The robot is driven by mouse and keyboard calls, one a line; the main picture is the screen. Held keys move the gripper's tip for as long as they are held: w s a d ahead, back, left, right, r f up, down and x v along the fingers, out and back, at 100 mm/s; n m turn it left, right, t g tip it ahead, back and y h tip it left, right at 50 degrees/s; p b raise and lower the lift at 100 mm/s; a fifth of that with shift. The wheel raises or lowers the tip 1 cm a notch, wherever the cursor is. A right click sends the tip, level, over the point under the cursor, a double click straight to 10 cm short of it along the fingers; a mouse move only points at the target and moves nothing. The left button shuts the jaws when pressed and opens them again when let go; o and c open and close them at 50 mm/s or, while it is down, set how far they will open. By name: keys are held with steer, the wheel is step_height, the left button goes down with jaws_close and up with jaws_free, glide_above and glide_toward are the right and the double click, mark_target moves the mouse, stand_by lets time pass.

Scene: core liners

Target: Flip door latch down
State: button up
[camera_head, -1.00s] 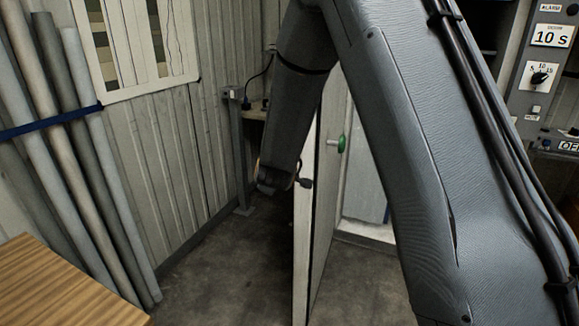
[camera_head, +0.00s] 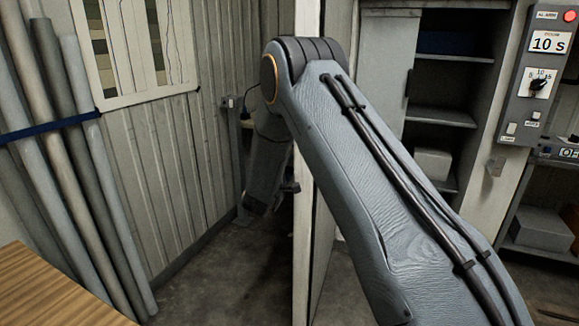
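The door (camera_head: 302,262) stands ajar, its pale edge facing me and running from top to bottom of the view. My arm crosses in front of it from the lower right, bends at the upper middle and hangs down on the left side of the door edge. My gripper (camera_head: 262,203) is at the low end of that arm, dark and in shadow, just left of the door edge. Its fingers are too dark and small to make out. I cannot tell if it touches the door. No latch shows clearly; the arm covers much of the door face.
Several grey tubes (camera_head: 85,150) lean at the left, held by a blue strap. A wooden tabletop (camera_head: 50,292) fills the lower left corner. Shelves (camera_head: 445,115) and a control panel (camera_head: 535,75) stand at the right. Floor is clear between the tubes and the door.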

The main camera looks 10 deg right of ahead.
steer(key=shift+w+d, duration=0.25)
steer(key=shift+w, duration=0.25)
jaws_close()
steer(key=shift+d, duration=0.1)
